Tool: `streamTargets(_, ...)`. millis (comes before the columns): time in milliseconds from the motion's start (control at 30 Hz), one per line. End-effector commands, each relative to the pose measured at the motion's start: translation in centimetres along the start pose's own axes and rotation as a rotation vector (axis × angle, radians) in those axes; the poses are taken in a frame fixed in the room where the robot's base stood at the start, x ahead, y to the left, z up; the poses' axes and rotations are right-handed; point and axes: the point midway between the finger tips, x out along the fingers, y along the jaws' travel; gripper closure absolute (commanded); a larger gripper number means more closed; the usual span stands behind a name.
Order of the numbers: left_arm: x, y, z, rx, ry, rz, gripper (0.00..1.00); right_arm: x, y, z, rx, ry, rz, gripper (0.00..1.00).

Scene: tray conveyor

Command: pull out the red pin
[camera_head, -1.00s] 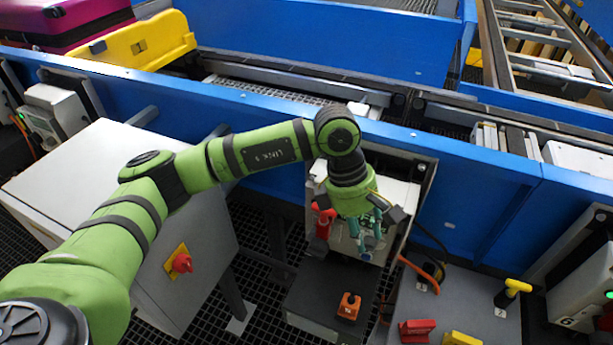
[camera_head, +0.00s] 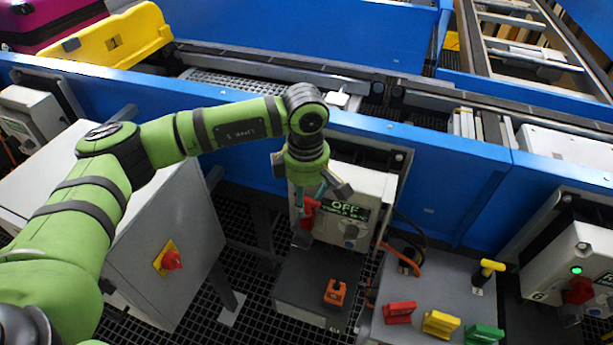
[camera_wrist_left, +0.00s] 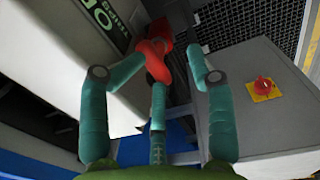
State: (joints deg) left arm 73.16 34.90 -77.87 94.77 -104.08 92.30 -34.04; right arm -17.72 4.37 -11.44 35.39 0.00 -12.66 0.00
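The red pin, a red handle-like piece (camera_head: 309,212), sits at the left side of a grey control box (camera_head: 376,188) whose display reads OFF. My left gripper (camera_head: 316,194) is right above and in front of it, pointing down, and partly hides it. In the left wrist view the red piece (camera_wrist_left: 156,58) shows beyond the teal fingers, between the two outer ones. Those fingers (camera_wrist_left: 152,82) are spread apart. The middle finger overlaps the red piece's lower end, and I cannot tell whether it touches. My right gripper is not in view.
A dark pedestal with an orange piece (camera_head: 335,292) stands below the box. A grey bench to the right holds red (camera_head: 398,312), yellow (camera_head: 440,323) and green (camera_head: 484,334) blocks and a yellow handle (camera_head: 490,267). A cabinet with a red knob (camera_head: 171,260) stands left. Blue conveyor walls lie behind.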

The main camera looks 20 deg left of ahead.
Motion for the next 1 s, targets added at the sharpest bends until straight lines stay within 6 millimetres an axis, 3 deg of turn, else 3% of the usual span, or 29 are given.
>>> streamTargets(33, 2.0, -0.9, -0.2, 0.000, 0.011, -0.033, 0.67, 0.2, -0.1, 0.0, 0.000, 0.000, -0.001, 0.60)
streamTargets(267, 2.1, -0.8, -0.3, -0.001, 0.011, -0.028, 0.67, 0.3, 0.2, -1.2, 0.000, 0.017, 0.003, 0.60)
streamTargets(300, 2.1, -0.8, -0.3, -0.001, 0.012, -0.028, 0.63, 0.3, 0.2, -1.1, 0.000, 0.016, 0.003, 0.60)
streamTargets(367, 2.1, -0.7, -0.3, -0.001, 0.012, -0.027, 0.83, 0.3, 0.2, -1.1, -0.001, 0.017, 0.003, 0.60)
streamTargets(400, 2.1, -0.7, -0.3, -0.001, 0.012, -0.026, 0.83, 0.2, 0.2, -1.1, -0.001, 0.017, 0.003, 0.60)
streamTargets(433, 2.1, -0.7, -0.4, -0.001, 0.012, -0.026, 0.55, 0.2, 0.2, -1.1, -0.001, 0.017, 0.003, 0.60)
streamTargets(467, 2.1, -0.7, -0.4, -0.002, 0.013, -0.025, 0.67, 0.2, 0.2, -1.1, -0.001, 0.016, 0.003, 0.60)
streamTargets(667, 1.9, -0.6, -0.4, -0.002, 0.014, -0.024, 0.67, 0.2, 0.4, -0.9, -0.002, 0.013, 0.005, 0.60)
streamTargets(767, 1.2, -0.5, -0.5, -0.003, 0.015, -0.021, 0.67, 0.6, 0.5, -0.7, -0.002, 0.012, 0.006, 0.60)
streamTargets(1000, -2.4, -0.3, -0.3, -0.003, 0.011, -0.014, 0.67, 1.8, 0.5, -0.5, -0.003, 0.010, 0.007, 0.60)
